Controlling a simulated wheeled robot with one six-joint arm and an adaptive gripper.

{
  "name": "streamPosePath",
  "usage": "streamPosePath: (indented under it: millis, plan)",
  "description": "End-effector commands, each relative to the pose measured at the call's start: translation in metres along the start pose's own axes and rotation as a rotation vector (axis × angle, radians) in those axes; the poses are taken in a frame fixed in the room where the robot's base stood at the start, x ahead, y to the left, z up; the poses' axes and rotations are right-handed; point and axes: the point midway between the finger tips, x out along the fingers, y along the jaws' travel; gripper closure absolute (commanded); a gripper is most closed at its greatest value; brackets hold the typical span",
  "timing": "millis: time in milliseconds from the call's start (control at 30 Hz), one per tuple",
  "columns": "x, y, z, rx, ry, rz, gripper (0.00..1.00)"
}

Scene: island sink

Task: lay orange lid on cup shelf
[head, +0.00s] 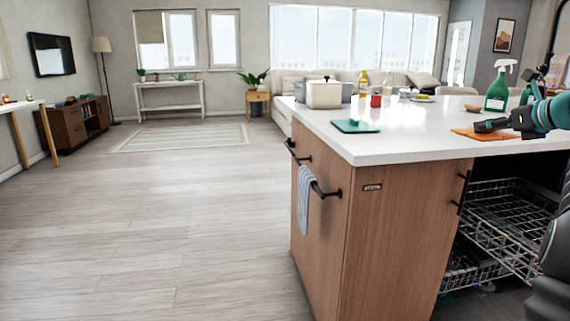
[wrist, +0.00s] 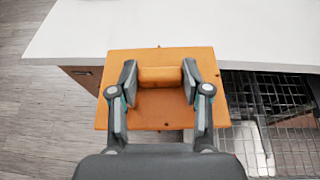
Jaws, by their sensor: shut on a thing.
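The orange lid (wrist: 160,58) is a flat square plate with a raised block handle in its middle. In the wrist view my gripper (wrist: 160,78) is shut on that handle, one finger on each side. In the head view the orange lid (head: 485,133) shows at the right over the white countertop, partly hidden behind my dark gripper (head: 480,126). I cannot tell whether the lid touches the counter. I cannot make out the cup shelf for certain in either view.
The white island countertop (head: 420,130) holds a teal board (head: 355,126), a cream box (head: 324,94), a red jar (head: 376,101) and a green spray bottle (head: 496,92). Pulled-out wire racks (head: 500,225) stand below the counter's right side. The floor at left is clear.

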Motion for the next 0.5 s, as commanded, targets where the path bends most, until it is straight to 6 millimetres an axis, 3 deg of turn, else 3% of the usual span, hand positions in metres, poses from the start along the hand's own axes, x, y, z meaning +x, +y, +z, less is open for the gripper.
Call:
streamPosePath:
  millis: [267, 500]
  plan:
    - [0.027, 0.044, -0.059, -0.026, 0.002, 0.076, 0.76]
    - [0.058, 0.093, -0.128, -0.059, 0.003, 0.163, 0.76]
